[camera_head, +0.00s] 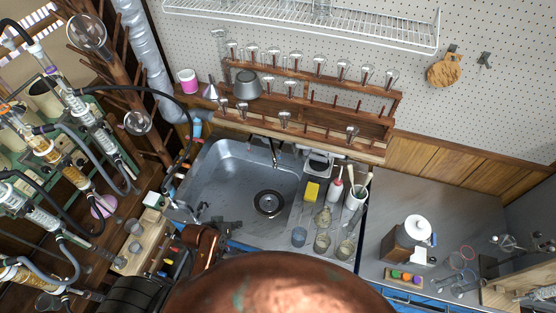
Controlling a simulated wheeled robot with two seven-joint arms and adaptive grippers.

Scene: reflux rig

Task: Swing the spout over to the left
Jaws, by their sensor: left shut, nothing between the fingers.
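The spout (274,153) is a thin metal tube at the back edge of the steel sink (225,185). It reaches forward over the basin, near the middle of the back edge, roughly above the drain (269,204). My left gripper (232,228) is dark and small, over the front left part of the sink. It is shut with nothing in it, well apart from the spout. The copper-coloured arm behind it hides part of the sink's front edge. My right gripper is not in view.
A wooden rack (320,105) with upturned glassware stands behind the sink. A yellow sponge (312,192), bottles and beakers crowd the right side of the sink. Glass columns and hoses (85,120) fill the left. The basin's middle is clear.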

